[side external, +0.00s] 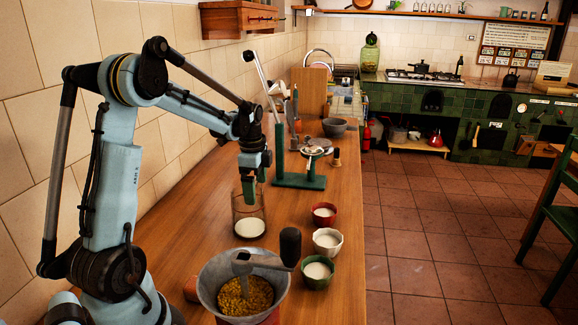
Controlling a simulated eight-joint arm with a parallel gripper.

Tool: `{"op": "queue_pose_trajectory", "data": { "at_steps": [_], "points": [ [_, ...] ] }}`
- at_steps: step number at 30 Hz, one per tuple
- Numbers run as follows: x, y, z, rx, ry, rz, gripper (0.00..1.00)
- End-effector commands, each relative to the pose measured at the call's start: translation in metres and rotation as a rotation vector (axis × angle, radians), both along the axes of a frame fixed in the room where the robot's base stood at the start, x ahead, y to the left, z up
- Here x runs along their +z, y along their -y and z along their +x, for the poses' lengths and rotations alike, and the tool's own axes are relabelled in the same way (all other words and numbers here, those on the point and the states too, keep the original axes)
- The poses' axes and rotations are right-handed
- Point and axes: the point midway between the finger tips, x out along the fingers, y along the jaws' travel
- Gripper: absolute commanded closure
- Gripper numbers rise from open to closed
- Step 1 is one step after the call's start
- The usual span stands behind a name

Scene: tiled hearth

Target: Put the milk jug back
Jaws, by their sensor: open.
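The milk jug appears to be the clear glass vessel (240,214) on the wooden counter, upright, with white milk (250,228) low inside it. My gripper (249,199) points straight down at the jug, its green fingers overlapping the jug's upper part in the picture. The gripper is open. From this one view I cannot tell whether the fingers are inside the rim, around it or behind the glass. No handle on the jug can be made out.
Three small bowls, red (324,214), white (327,241) and green (318,271), line the counter's right edge. A green-based lever device (299,180) stands behind the jug. The tiled wall is left.

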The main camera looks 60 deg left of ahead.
Motion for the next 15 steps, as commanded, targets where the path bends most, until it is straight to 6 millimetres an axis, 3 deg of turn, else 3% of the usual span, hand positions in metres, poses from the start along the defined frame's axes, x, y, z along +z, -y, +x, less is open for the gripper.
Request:
{"op": "queue_pose_trajectory", "data": {
  "at_steps": [15],
  "points": [
    [0.090,0.003,-0.004,0.000,0.000,0.000,0.00]
  ]
}}
